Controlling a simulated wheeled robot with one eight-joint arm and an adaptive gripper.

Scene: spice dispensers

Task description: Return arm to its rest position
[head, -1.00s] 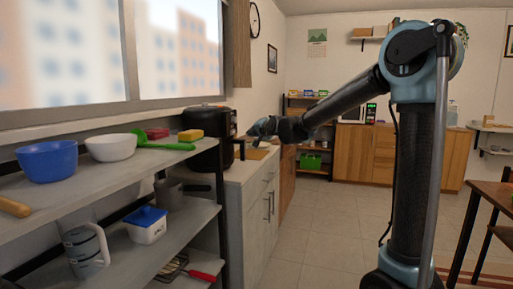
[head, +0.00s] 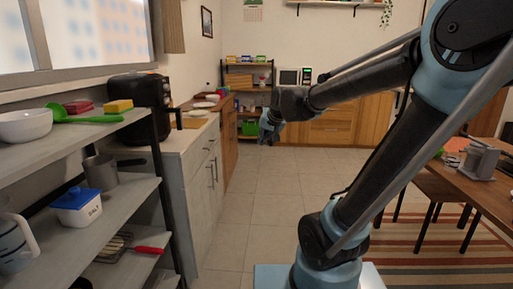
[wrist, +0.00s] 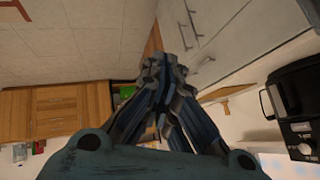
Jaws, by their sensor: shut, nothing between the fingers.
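My gripper (head: 268,132) shows in the head view at the end of my arm, over the floor to the right of the grey counter. It points down and away from the shelf. In the wrist view my gripper (wrist: 165,72) has its fingers together with nothing between them. It touches nothing that I can see. My arm reaches in from the right side of the head view, bent at the elbow.
Wooden cabinets (head: 330,127) line the back. A table (head: 485,185) and chairs stand at right. The tiled floor (head: 265,200) is clear.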

